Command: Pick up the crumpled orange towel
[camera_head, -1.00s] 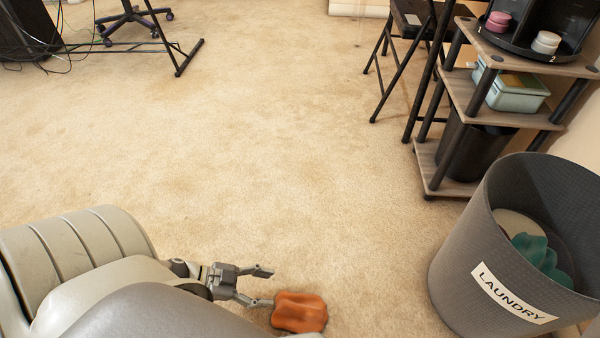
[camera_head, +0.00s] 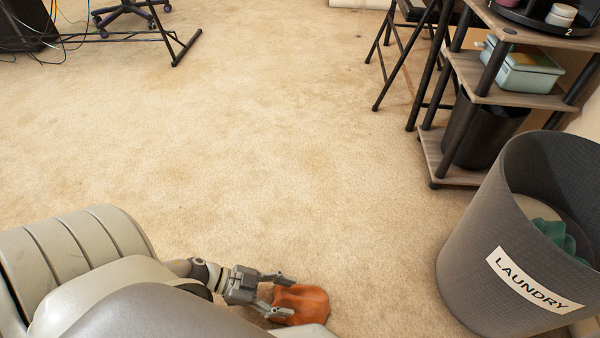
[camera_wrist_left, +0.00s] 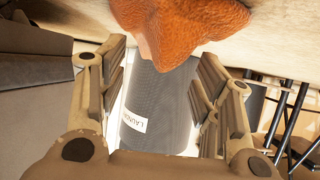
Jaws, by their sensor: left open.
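The crumpled orange towel (camera_head: 303,304) lies on the carpet at the bottom middle of the head view. My left gripper (camera_head: 286,293) is open, with its fingers at the towel's left side; one finger is near its far edge and the other overlaps its near left part. In the left wrist view the towel (camera_wrist_left: 190,28) shows at the top, ahead of and between the open fingers (camera_wrist_left: 160,85). Whether a finger touches it I cannot tell. My right gripper is not in view.
A grey laundry basket (camera_head: 475,235) with a teal cloth (camera_head: 556,236) inside stands to the right of the towel. A shelf unit (camera_head: 450,160) and a folding chair (camera_head: 395,60) stand behind it. The carpet (camera_head: 250,150) in the middle is clear.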

